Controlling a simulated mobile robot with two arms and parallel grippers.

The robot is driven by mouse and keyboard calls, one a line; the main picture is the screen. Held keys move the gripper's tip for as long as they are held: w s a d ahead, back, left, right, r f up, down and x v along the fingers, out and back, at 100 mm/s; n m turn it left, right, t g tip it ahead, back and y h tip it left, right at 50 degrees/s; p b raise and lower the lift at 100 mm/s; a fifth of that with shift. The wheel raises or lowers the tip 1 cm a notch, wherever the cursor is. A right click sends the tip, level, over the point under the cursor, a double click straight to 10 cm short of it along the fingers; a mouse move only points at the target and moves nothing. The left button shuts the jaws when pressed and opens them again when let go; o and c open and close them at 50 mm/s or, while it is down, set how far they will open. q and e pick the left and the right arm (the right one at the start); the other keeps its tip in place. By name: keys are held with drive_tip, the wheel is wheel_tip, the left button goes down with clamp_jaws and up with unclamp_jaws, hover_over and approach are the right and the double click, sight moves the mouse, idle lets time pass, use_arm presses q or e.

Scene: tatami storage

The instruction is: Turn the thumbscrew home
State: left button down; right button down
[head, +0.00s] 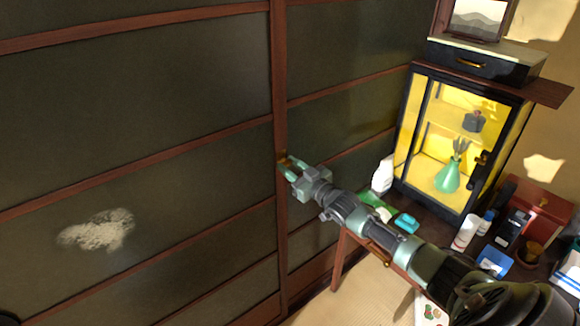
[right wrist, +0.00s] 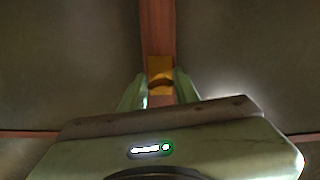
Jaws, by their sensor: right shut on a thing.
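The thumbscrew is a small brass piece (right wrist: 160,76) on the reddish-brown upright post between two dark panels, in the middle of the right wrist view. In the head view its brass (head: 283,160) shows only as a small patch at the post. My right gripper (head: 287,168) is at the post with its green fingers on either side of the brass piece. In the right wrist view the two fingertips (right wrist: 160,80) are close around its lower part, shut on it. How far the screw is turned in cannot be told. My left gripper is not in view.
Dark panels with brown rails (head: 140,160) fill the left. My right arm passes above the table's front.

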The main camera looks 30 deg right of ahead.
drive_tip(key=m+b, duration=0.2)
drive_tip(key=m, duration=0.4)
drive_tip(key=m+b, duration=0.1)
drive_tip(key=m, duration=0.6)
drive_tip(key=m+b, duration=0.2)
drive_tip(key=m, duration=0.5)
drive_tip(key=shift+a+b, duration=0.3)
drive_tip(key=shift+a, duration=0.05)
drive_tip(key=m, duration=0.2)
drive_tip(key=shift+r+m, duration=0.1)
drive_tip(key=shift+m, duration=0.3)
drive_tip(key=m+p, duration=0.1)
drive_tip(key=m, duration=0.2)
drive_tip(key=shift+r+m, duration=0.1)
drive_tip(key=shift+m, duration=0.2)
drive_tip(key=m+p, duration=0.1)
drive_tip(key=m, duration=0.2)
drive_tip(key=shift+d+r+m+p, duration=0.1)
drive_tip(key=shift+r+m+p, duration=0.05)
drive_tip(key=shift+m+p, duration=0.25)
drive_tip(key=m+p, duration=0.2)
drive_tip(key=m, duration=0.1)
drive_tip(key=shift+d+m+p, duration=0.15)
drive_tip(key=shift+m+p, duration=1.15)
drive_tip(key=shift+m, duration=0.8)
